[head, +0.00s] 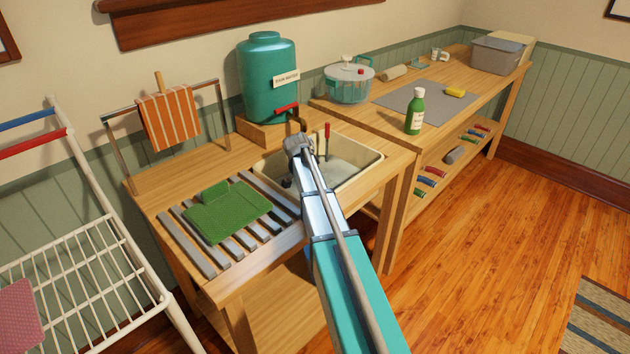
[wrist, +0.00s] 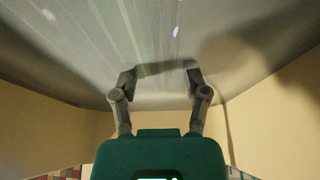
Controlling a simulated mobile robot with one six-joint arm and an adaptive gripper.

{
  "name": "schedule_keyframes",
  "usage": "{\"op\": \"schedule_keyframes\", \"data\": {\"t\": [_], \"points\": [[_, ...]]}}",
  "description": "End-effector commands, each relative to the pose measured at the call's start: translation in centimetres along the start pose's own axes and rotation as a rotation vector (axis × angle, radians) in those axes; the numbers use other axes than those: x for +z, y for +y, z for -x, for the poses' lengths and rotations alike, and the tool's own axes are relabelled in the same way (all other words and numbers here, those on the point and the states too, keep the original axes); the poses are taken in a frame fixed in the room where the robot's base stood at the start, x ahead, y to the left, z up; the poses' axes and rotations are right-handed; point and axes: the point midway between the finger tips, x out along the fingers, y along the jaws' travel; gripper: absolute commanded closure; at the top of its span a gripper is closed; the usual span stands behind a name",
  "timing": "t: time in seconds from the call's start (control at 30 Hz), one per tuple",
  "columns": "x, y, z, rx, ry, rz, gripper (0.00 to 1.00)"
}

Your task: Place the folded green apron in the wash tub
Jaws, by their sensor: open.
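The folded green apron (head: 228,211) lies flat on the grey slats of the near bench, left of the wash tub. A smaller folded part sits at its back edge. The cream-rimmed wash tub (head: 368,172) is set into the bench and has a grey inside. My gripper (wrist: 160,78) is open and empty in the wrist view, with the tub's grey bottom ahead and its cream wall (wrist: 265,112) around. In the head view my arm reaches over the tub and my wrist hides part of it; the fingertips are not clear there.
A teal water tank (head: 266,75) stands behind the tub, its tap over it. A red-handled tool (head: 327,132) stands at the tub. An orange striped towel (head: 168,120) hangs on a rail at left. A green bottle (head: 414,112) stands on the right bench. A white rack (head: 75,265) stands left.

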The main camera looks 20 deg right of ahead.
Motion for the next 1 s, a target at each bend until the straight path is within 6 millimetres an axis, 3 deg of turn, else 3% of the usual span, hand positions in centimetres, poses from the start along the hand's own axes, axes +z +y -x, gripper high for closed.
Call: {"op": "schedule_keyframes", "data": {"t": [1.0], "points": [[-0.1,0.0,9.2,0.0,0.0,0.001,0.41]]}}
